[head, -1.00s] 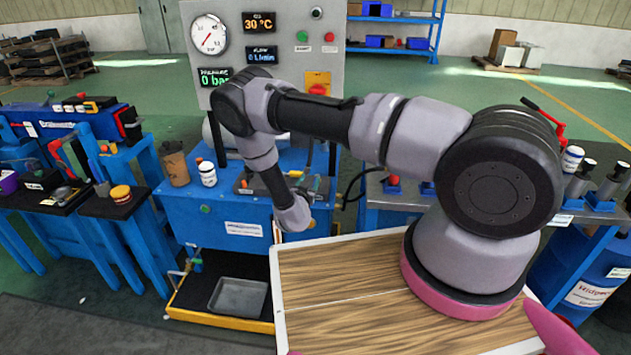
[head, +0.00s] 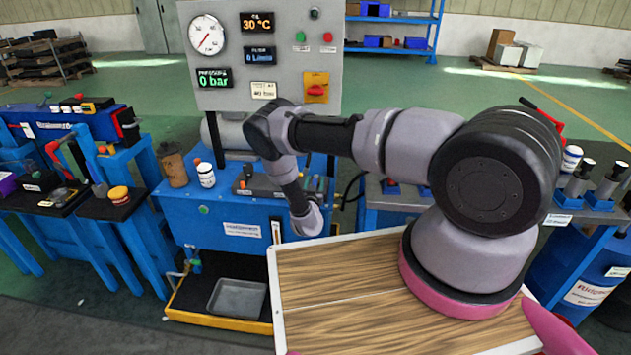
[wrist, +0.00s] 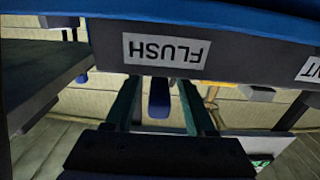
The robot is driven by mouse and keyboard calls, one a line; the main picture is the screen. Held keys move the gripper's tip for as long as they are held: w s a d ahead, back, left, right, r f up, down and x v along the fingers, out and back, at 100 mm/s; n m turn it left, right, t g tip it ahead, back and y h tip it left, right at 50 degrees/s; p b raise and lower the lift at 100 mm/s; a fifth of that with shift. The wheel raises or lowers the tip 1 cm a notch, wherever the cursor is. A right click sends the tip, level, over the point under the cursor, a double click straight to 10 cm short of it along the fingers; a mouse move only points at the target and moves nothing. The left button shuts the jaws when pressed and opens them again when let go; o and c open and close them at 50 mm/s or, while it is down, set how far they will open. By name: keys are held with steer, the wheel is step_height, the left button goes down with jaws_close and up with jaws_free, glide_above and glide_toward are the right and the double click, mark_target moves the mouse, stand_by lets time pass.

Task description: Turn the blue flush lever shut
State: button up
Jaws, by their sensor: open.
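In the wrist view, a dark panel carries an upside-down FLUSH label (wrist: 166,50). The blue flush lever (wrist: 159,100) hangs below that label, pointing at the camera's near side. My gripper (wrist: 159,88) is open, with one teal finger on each side of the lever. Small gaps show between lever and fingers, so no grip is seen. In the head view, the end of my arm is low at the front of the blue bench (head: 228,216); the fingers and the lever are hidden there.
In the wrist view, a second labelled spot (wrist: 310,68) lies at right on the panel. In the head view, a grey tray (head: 238,297) sits on the bench's low shelf. A gauge panel (head: 262,75) stands behind, and a wooden top (head: 340,290) lies in front.

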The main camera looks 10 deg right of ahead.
steer(key=shift+w+d, duration=0.2)
steer(key=shift+w, duration=0.35)
jaws_close()
stand_by(1.1)
